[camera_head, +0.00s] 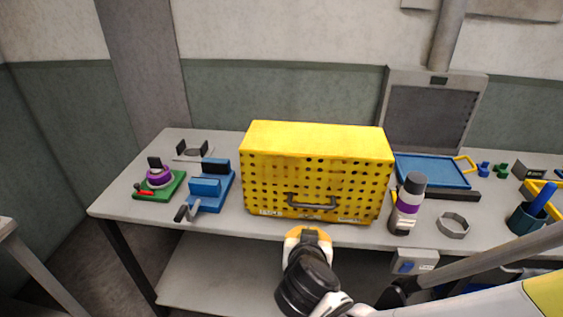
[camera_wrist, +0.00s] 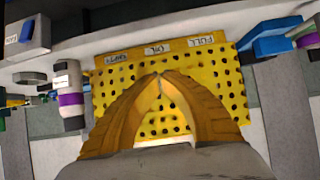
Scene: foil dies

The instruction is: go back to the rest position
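My gripper (camera_head: 308,234) is in front of the lower front of a yellow perforated box (camera_head: 316,165), near the table's front edge. In the wrist view the two orange fingers (camera_wrist: 160,77) curve inward and their tips meet, with nothing seen held between them. The box's perforated face (camera_wrist: 222,85), with upside-down labels, fills the view behind the fingers. The box has a dark handle (camera_head: 312,201) low on its front, just above my gripper in the head view. I cannot tell whether the fingers touch the box.
On the grey table (camera_head: 118,207), a blue clamp-like fixture (camera_head: 208,188) and a green-based fixture (camera_head: 159,183) stand left of the box. A purple-banded bottle (camera_head: 407,204), a grey ring (camera_head: 453,225) and a blue tray (camera_head: 433,171) are to its right. A grey control box (camera_head: 414,262) hangs at the front edge.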

